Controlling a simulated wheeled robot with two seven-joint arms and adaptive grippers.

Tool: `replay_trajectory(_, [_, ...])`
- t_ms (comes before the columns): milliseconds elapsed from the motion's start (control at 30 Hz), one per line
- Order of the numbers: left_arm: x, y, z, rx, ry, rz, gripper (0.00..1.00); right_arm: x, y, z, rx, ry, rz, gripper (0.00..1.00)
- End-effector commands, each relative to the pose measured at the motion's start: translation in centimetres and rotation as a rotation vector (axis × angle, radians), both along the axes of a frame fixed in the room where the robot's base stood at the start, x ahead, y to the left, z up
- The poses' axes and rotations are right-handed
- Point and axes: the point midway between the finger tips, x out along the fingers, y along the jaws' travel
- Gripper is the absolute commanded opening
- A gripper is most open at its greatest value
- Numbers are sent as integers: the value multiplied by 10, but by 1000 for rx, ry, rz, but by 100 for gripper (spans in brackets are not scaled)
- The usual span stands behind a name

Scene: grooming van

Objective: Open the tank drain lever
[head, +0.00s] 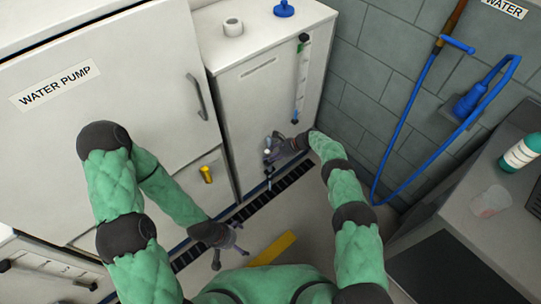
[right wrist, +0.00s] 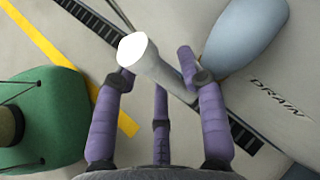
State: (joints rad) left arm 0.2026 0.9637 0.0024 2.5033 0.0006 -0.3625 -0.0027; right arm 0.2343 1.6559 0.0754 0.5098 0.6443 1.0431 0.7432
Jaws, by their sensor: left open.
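The white tank (head: 245,90) stands in the middle of the head view with a clear sight gauge on its front. My right gripper (head: 271,151) is at the lower front of the tank, over the drain fitting. In the right wrist view, a pale stem with a white end (right wrist: 148,58) lies between the purple fingers of my right gripper (right wrist: 160,75). Beside it is a large grey-blue rounded piece (right wrist: 246,38), near the word DRAIN. I cannot tell which piece is the lever, or whether the fingers touch the stem. My left gripper (head: 230,240) is open and empty, low over the floor.
A WATER PUMP cabinet (head: 130,80) with a yellow knob (head: 206,174) stands left of the tank. A black floor grate (head: 262,205) runs before both. A blue hose (head: 402,115) hangs on the right wall. A counter (head: 465,205) with a bottle (head: 520,152) is at right.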

Motion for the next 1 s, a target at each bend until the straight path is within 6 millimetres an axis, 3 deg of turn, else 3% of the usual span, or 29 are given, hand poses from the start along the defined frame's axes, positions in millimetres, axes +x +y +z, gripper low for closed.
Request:
replay_trajectory(467, [0,0,0,0,0,0,99,3,4,1,-60,-50,-7,50])
replay_trajectory(1000, [0,0,0,0,0,0,99,-8,15,-12,-318,-235,-1,50])
